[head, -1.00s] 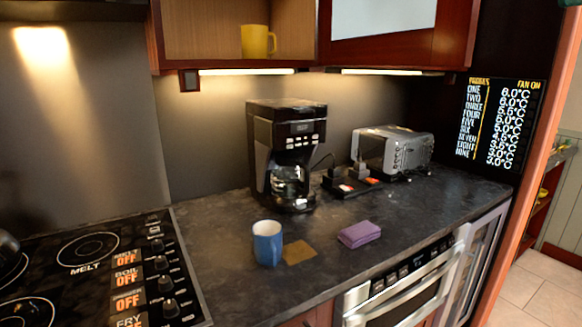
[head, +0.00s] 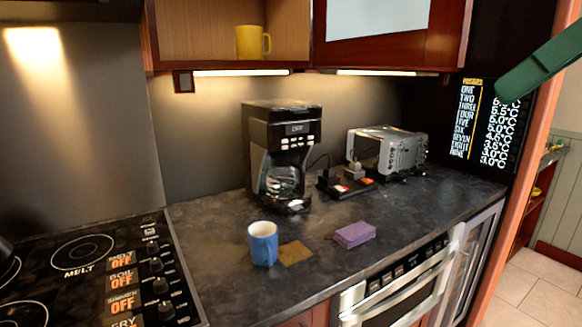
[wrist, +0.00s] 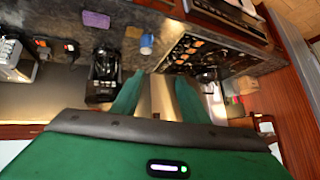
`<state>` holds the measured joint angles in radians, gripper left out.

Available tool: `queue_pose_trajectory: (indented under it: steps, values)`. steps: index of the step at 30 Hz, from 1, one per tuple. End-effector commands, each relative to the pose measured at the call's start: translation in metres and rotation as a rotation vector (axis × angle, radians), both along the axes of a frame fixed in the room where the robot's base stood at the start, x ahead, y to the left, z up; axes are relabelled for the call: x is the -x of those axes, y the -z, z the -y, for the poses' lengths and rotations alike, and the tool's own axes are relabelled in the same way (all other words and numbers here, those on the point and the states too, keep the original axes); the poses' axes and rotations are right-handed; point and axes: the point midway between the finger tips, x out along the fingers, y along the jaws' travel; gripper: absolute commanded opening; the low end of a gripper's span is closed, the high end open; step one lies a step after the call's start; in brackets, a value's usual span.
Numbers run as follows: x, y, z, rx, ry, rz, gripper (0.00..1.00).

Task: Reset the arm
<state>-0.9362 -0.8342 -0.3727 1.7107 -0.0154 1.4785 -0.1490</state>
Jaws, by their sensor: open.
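My gripper (wrist: 159,76) shows in the wrist view with its two green fingers apart and nothing between them. It is up near the cabinets, clear of the counter.
The counter holds a coffee maker (head: 283,155), a toaster (head: 390,152), a blue mug (head: 263,243) and a purple sponge (head: 354,234). A stove (head: 95,270) is at left. A yellow mug (head: 252,42) stands in the open cupboard above. Cabinets overhang the counter.

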Motion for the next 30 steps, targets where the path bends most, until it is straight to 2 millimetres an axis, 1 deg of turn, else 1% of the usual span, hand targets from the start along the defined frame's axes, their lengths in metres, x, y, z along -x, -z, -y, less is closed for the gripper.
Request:
queue_pose_trajectory:
  steps: [1,4,8,12,17,21,23,24,26,27,30]
  values:
    - [-0.006,0.017,-0.002,0.024,0.057,-0.030,0.41]
    - [-0.016,0.048,-0.004,0.061,0.154,-0.084,0.41]
    - [-0.029,0.091,0.000,0.104,0.287,-0.160,0.41]
    - [-0.040,0.141,0.012,0.146,0.429,-0.244,0.41]
    - [-0.044,0.200,0.034,0.184,0.596,-0.347,0.41]
    - [-0.039,0.252,0.057,0.214,0.740,-0.443,0.41]
    - [-0.034,0.275,0.068,0.223,0.803,-0.486,0.41]
    - [-0.029,0.289,0.075,0.230,0.843,-0.515,0.41]
    - [-0.021,0.311,0.085,0.239,0.903,-0.558,0.41]
    - [-0.014,0.326,0.092,0.244,0.944,-0.589,0.41]
    - [0.004,0.359,0.106,0.254,1.037,-0.661,0.41]
